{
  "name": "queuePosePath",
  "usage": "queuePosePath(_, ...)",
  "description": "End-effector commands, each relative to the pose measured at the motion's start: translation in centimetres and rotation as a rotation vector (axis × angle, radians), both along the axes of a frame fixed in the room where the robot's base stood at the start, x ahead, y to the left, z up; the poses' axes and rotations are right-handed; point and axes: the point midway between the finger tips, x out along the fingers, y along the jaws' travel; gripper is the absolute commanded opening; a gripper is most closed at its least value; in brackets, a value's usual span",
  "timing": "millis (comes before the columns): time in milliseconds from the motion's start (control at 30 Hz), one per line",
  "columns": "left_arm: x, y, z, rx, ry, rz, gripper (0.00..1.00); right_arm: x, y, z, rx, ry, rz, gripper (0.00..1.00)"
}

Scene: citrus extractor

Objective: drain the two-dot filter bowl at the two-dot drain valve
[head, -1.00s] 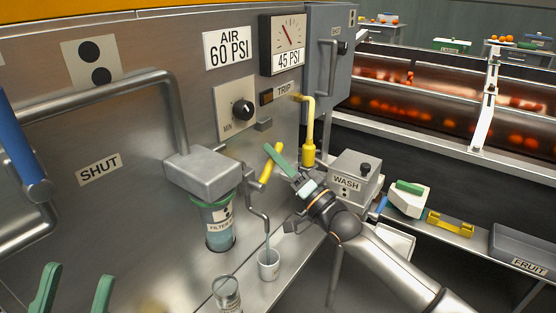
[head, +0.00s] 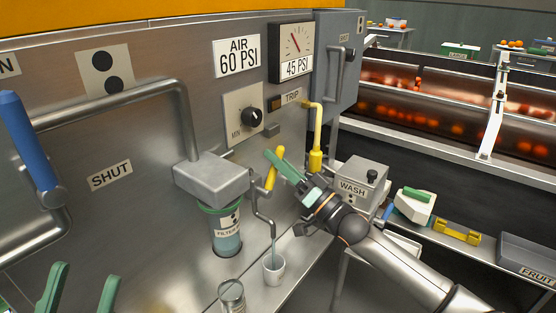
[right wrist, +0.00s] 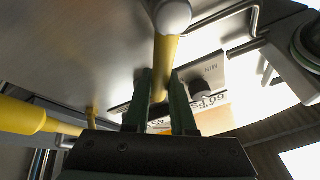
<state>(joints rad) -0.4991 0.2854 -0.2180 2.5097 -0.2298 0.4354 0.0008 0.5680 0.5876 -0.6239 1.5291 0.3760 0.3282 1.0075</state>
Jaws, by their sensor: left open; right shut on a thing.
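The filter bowl (head: 227,243) hangs under a grey block (head: 212,182), with a green collar, a dotted label and teal liquid inside. Beside it, the drain valve has a yellow handle (head: 275,168) and a bent spout; a thin bluish stream shows between spout and cup. A pale cup (head: 273,271) stands below the spout. My right gripper (head: 276,163) is shut on the yellow handle; in the right wrist view the handle (right wrist: 164,65) passes between the green fingers (right wrist: 160,105). My left gripper (head: 78,288) is open and empty at the lower left.
A metal-lidded jar (head: 231,295) stands left of the cup. A yellow TRIP pipe (head: 315,140) and a WASH box (head: 359,183) are close to my right arm. A blue-handled lever (head: 28,140) is at the far left. A two-dot plate (head: 105,73) is on the panel.

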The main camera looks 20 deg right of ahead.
Motion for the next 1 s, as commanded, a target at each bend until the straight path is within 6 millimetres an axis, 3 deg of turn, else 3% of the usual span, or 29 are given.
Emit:
queuePosePath(67,0.0,0.0,0.0,-0.001,0.0,0.001,0.5,0.0,0.0,0.0,0.001,-0.001,0.001,0.0)
queuePosePath(100,0.0,0.0,0.0,-0.001,0.0,0.001,0.5,0.0,0.0,0.0,0.001,-0.001,0.001,0.28)
queuePosePath(333,0.0,0.0,0.0,-0.001,0.001,0.001,0.5,0.0,0.0,0.0,0.002,0.001,0.0,0.53)
queuePosePath(733,0.0,0.0,0.2,0.0,0.002,0.001,0.5,-0.7,-0.5,-0.5,0.0,0.005,-0.001,0.53)
queuePosePath(1000,-0.1,0.0,1.1,0.008,-0.005,0.008,0.5,-4.3,-3.1,-2.5,0.0,0.008,0.0,0.53)
